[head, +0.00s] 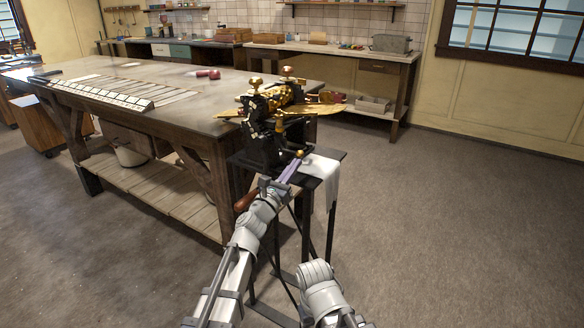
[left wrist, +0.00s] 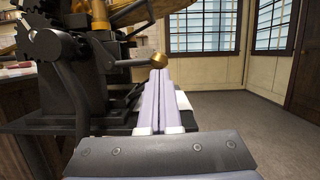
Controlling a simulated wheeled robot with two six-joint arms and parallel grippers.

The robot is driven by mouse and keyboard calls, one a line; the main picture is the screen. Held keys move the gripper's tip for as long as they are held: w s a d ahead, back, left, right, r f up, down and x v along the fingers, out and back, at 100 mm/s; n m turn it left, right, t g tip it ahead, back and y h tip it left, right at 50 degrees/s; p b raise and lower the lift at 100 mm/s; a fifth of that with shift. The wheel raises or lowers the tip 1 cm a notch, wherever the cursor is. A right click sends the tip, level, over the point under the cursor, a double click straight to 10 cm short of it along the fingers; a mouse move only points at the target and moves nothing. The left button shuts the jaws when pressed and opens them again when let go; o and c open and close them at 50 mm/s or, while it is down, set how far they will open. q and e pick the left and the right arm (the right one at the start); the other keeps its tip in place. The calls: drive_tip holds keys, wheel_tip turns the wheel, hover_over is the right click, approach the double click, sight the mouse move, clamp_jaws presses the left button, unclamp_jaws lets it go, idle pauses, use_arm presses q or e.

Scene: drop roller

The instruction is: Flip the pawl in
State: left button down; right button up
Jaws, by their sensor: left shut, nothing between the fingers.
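The black and gold machine (head: 262,125) stands on a small dark stand beside the workbench. In the left wrist view its toothed gear (left wrist: 40,38) is at the upper left, with a dark curved piece against it; I cannot tell for sure which part is the pawl. A thin lever ending in a brass ball (left wrist: 158,60) reaches right from the black frame (left wrist: 92,75). My left gripper (head: 291,170) is shut and empty just below and in front of that ball, its fingertips (left wrist: 160,76) close to it; contact is unclear. My right gripper is out of view.
The small stand (head: 332,157) has a white cloth (head: 321,172) over its right side. A wooden handle (head: 245,200) sticks out beside my left wrist. The long workbench (head: 190,112) lies behind and left. Open floor (head: 450,210) lies to the right.

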use_arm(q)
drive_tip(key=shift+d+r+p, duration=0.15)
drive_tip(key=shift+r+p, duration=0.8)
drive_tip(key=shift+r, duration=0.25)
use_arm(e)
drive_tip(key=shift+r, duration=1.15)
use_arm(q)
drive_tip(key=shift+r, duration=0.15)
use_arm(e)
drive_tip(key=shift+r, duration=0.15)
use_arm(q)
drive_tip(key=d+f+b+v, duration=0.2)
drive_tip(key=b+v, duration=0.4)
drive_tip(key=v, duration=0.7)
drive_tip(key=shift+s+f, duration=0.15)
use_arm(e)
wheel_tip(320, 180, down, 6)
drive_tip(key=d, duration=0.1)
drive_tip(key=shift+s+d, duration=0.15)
use_arm(q)
drive_tip(key=shift+d, duration=0.1)
